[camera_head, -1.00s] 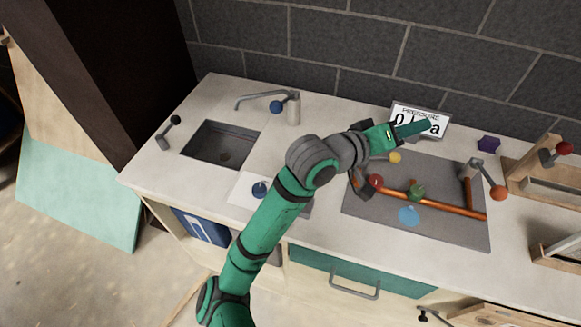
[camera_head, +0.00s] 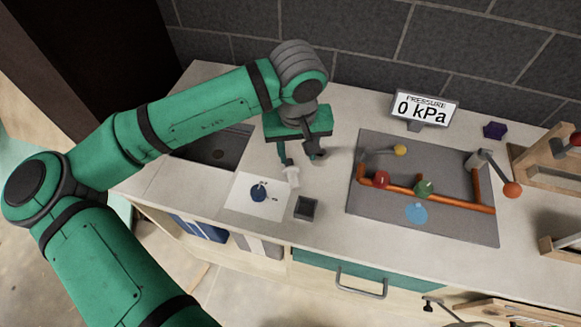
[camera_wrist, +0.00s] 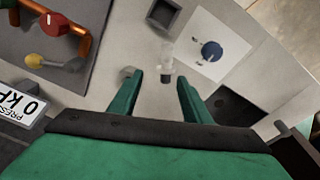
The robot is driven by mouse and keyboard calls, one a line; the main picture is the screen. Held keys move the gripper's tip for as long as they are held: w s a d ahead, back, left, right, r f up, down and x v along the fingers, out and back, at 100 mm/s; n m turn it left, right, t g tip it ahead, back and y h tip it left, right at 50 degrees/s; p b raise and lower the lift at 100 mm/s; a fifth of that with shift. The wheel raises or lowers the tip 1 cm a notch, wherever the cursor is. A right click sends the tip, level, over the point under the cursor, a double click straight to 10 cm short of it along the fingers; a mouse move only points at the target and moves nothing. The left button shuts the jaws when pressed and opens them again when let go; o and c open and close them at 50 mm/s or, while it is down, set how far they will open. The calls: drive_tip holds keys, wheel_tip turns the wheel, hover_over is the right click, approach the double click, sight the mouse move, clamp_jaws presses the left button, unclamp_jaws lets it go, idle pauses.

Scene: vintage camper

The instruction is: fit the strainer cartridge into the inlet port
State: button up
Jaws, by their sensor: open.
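A small pale, translucent cylinder with a dark end, which looks like the strainer cartridge (camera_head: 292,176), is on the counter. It also shows in the wrist view (camera_wrist: 167,60). My gripper (camera_head: 300,156) points down over the counter, open and empty. In the wrist view its fingers (camera_wrist: 159,82) are apart, and the cylinder appears just beyond the fingertips, in line with the gap. A copper pipe assembly (camera_head: 455,204) with red, green and yellow knobs lies on a grey panel (camera_head: 385,225). I cannot tell which opening is the inlet port.
A small dark square box (camera_head: 306,208) stands near the cylinder. Beside it is a white sheet (camera_head: 272,207) with a blue knob (camera_head: 258,191). The sink (camera_head: 228,146) is behind my arm. A pressure display (camera_head: 424,108) reads 0 kPa.

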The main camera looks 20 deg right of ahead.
sight(293, 172)
drive_tip(key=shift+y, duration=0.3)
drive_tip(key=f, duration=0.3)
drive_tip(key=w+f, duration=0.1)
drive_tip(key=f, duration=0.3)
drive_tip(key=w+f, duration=0.1)
drive_tip(key=f, duration=0.2)
drive_tip(key=shift+a+f, duration=0.2)
drive_tip(key=shift+f, duration=0.15)
drive_tip(key=shift+c, duration=0.2)
clamp_jaws()
